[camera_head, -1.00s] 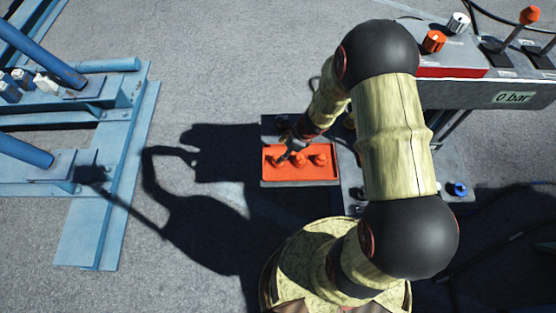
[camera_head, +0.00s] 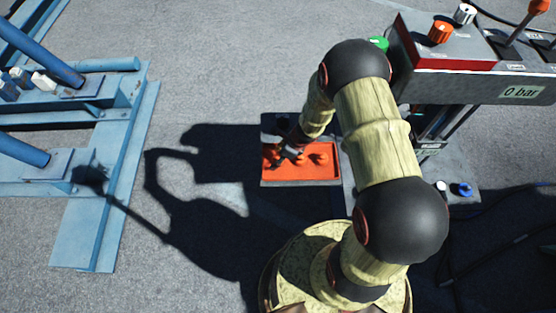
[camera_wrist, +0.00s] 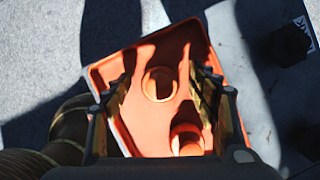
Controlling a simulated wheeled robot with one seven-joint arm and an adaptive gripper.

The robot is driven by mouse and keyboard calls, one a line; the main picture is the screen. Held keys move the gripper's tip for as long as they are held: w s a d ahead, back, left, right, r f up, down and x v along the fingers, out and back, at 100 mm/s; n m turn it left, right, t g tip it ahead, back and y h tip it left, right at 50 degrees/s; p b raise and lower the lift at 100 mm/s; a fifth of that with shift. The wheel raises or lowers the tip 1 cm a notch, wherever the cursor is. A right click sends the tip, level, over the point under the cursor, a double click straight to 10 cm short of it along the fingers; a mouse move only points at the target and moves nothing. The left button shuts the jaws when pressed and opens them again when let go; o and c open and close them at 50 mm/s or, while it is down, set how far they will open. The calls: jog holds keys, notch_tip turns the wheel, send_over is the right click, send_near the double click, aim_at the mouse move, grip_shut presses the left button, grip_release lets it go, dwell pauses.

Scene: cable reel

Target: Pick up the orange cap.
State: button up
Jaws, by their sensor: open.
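An orange tray (camera_head: 300,177) with round orange caps stands on the ground in the head view. One orange cap (camera_head: 320,159) shows clear at the right of the tray; my gripper (camera_head: 289,157) hides much of the rest. In the wrist view, one orange cap (camera_wrist: 160,84) sits in the tray (camera_wrist: 110,68) between the two open fingers of my gripper (camera_wrist: 164,78), apart from both. A second orange cap (camera_wrist: 187,140) lies nearer the palm, close to the right finger. The fingers are empty. Their exact height above the tray is hard to tell.
A grey control box (camera_head: 480,85) with knobs and levers stands right of my arm. A blue metal frame (camera_head: 95,190) stands at the left. The pavement between frame and tray is clear, with my arm's shadow on it.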

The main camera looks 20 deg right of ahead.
jog(key=shift+c, duration=1.1)
jog(key=c, duration=1.1)
